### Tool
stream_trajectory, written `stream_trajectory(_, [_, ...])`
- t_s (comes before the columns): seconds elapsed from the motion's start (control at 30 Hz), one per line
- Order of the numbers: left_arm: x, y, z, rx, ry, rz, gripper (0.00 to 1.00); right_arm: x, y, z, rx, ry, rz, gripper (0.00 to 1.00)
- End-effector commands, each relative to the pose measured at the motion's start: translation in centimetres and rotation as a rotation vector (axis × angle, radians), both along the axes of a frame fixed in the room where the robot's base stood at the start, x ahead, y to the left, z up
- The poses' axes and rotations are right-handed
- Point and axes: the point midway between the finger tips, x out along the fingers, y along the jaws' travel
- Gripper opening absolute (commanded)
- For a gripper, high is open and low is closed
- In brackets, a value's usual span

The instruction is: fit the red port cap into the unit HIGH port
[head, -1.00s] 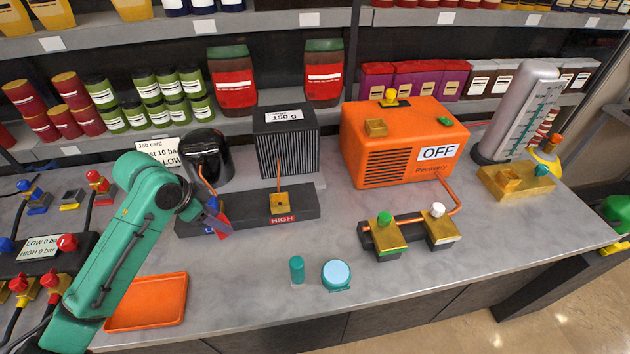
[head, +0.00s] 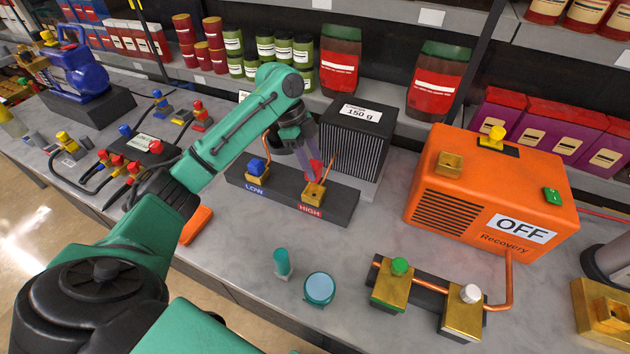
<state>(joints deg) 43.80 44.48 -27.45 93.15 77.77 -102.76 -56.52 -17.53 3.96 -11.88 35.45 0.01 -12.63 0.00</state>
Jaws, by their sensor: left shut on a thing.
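The unit has a dark base with two brass ports. The HIGH port (head: 314,194) stands behind the red HIGH label, and the LOW port (head: 258,177) carries a blue cap (head: 257,165). The red port cap (head: 317,171) is between the fingertips of my left gripper (head: 311,160), which is shut on it. The red cap is at the top of the HIGH port, slightly tilted. I cannot tell whether it touches or is seated. My right gripper is not in view.
A black finned block (head: 355,145) marked 150 g stands right behind the HIGH port. The orange Recovery machine (head: 470,190) and a brass valve pair (head: 390,290) are to the right. A teal cylinder (head: 282,263) and a round gauge (head: 319,288) stand in front. A gauge manifold with hoses lies left.

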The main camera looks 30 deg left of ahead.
Motion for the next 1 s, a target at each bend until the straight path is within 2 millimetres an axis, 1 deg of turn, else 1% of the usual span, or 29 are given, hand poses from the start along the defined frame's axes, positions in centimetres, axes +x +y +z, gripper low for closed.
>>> stream_trajectory(0.03, [-0.1, 0.0, -1.0, 0.001, 0.004, 0.002, 0.0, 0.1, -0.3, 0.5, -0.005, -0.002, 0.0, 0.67])
stream_trajectory(0.17, [0.0, 0.0, -3.0, 0.0, 0.002, 0.001, 0.0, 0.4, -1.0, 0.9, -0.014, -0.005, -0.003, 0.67])
stream_trajectory(0.33, [-0.1, 0.0, -6.2, 0.0, 0.002, 0.002, 0.0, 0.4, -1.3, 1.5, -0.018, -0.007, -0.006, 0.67])
stream_trajectory(0.4, [0.0, 0.0, -6.8, 0.0, -0.001, 0.002, 0.0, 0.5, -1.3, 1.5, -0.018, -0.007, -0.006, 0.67])
stream_trajectory(0.67, [0.0, 0.0, -7.1, 0.0, -0.002, 0.001, 0.0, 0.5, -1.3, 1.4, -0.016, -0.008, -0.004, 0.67])
stream_trajectory(0.7, [0.0, 0.0, -7.0, 0.001, -0.002, 0.001, 0.59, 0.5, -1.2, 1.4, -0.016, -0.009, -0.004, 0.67])
stream_trajectory(0.73, [0.0, 0.0, -7.0, 0.001, -0.002, 0.001, 0.71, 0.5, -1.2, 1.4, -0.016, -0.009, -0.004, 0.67])
stream_trajectory(0.77, [0.0, 0.0, -7.0, 0.001, -0.002, 0.001, 0.74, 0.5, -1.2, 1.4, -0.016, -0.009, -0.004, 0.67])
stream_trajectory(1.0, [0.0, 0.0, -7.0, 0.0, -0.001, 0.002, 0.74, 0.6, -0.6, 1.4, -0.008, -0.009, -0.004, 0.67])
